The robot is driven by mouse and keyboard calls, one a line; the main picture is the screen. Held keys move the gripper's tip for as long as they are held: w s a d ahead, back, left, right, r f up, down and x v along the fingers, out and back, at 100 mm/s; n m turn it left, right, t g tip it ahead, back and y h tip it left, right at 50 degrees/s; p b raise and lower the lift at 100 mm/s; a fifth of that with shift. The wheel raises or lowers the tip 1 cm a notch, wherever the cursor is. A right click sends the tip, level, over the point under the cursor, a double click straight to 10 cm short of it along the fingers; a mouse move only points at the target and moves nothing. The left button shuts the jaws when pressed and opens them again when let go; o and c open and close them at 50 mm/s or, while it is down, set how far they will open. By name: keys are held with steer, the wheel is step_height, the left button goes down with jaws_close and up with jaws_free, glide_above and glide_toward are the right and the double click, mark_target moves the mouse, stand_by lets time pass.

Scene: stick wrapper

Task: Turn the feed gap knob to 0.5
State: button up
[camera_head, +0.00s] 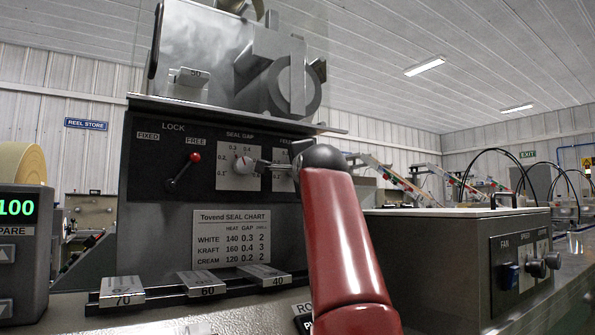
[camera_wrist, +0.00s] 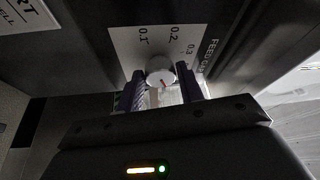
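The feed gap knob (camera_wrist: 160,70) is a round pale knob with a short red mark, on a white scale plate (camera_wrist: 126,43) in the wrist view. 0.1, 0.2 and 0.3 are readable there; I cannot tell which number the mark points to. In the head view my gripper (camera_head: 262,166) reaches in from the right.
A lock lever with a red ball (camera_head: 195,157) stands left of the scale plate. A seal chart (camera_head: 231,238) is below. Numbered blocks (camera_head: 207,284) sit on a rail in front. A box with a fan switch (camera_head: 509,275) stands at the right.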

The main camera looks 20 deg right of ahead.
steer(key=o, duration=0.4)
steer(key=shift+c, duration=0.2)
steer(key=b+v, duration=0.4)
steer(key=v, duration=0.3)
steer(key=shift+s, duration=0.4)
steer(key=shift+f, duration=0.1)
